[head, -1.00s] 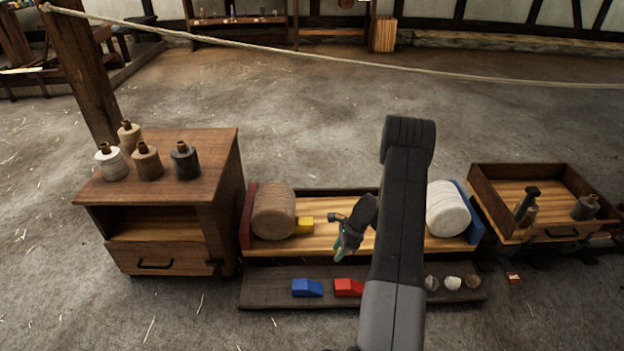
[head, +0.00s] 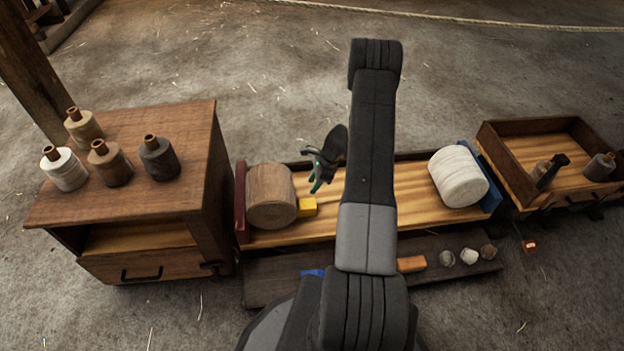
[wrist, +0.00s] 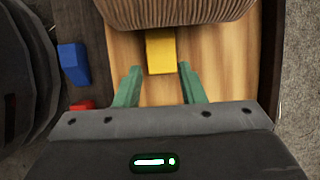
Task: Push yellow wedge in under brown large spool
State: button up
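The brown large spool (head: 271,197) lies on its side at the left end of the long wooden tray (head: 412,201). The yellow wedge (head: 307,207) sits on the tray floor against the spool's right side. In the wrist view the wedge (wrist: 161,55) meets the edge of the spool (wrist: 176,11); how far it reaches under is hidden. My gripper (head: 316,178) is right of the spool, by the wedge. In the wrist view its green fingers (wrist: 158,84) are apart and empty, just short of the wedge's near end, with the wedge lined up between them.
A white spool (head: 458,178) lies at the tray's right end by a blue end board (head: 487,184). A red end board (head: 241,203) stands left of the brown spool. Blue (wrist: 72,63) and red (wrist: 82,104) wedges lie on the front ledge. The tray's middle is clear.

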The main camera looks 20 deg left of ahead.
aim_at(301, 204)
jog(key=o, duration=0.7)
jog(key=shift+o, duration=0.5)
jog(key=shift+f, duration=0.15)
jog(key=b+x, duration=0.4)
jog(key=x, duration=0.9)
jog(key=shift+a+f+b, duration=0.1)
jog(key=shift+f+b, duration=0.2)
jog(key=c, duration=1.2)
jog(key=shift+o, duration=0.2)
jog(key=shift+s+a, duration=0.35)
jog(key=shift+a, duration=0.15)
